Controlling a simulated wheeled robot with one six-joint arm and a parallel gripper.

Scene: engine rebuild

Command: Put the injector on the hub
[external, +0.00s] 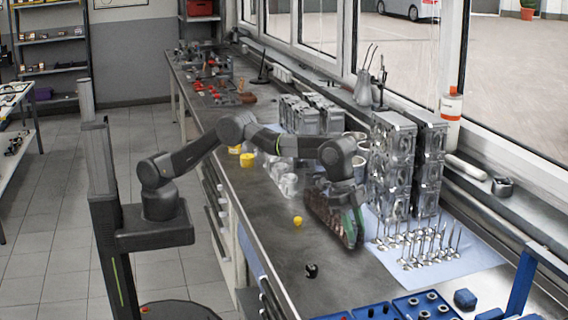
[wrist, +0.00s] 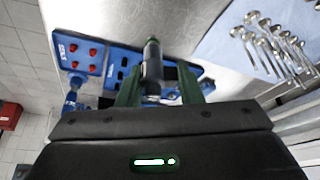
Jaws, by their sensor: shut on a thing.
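My gripper (wrist: 155,92) has green fingers, and they are shut on the injector (wrist: 152,64), a black cylinder with a pale metallic part near the fingers. In the external view my gripper (external: 351,226) is above the bench, left of the blue mat with the valves. The injector cannot be made out clearly there. I cannot tell which thing is the hub. A small black part (external: 311,270) stands on the bare bench nearer the camera, apart from my gripper.
Several valves (external: 420,240) stand on the blue mat (external: 478,255), with tall grey engine blocks (external: 392,165) behind. Blue trays (external: 425,305) lie at the near end; one with red parts (wrist: 80,52) shows in the wrist view. A yellow cap (external: 297,221) is on the bench. The bench's left front is clear.

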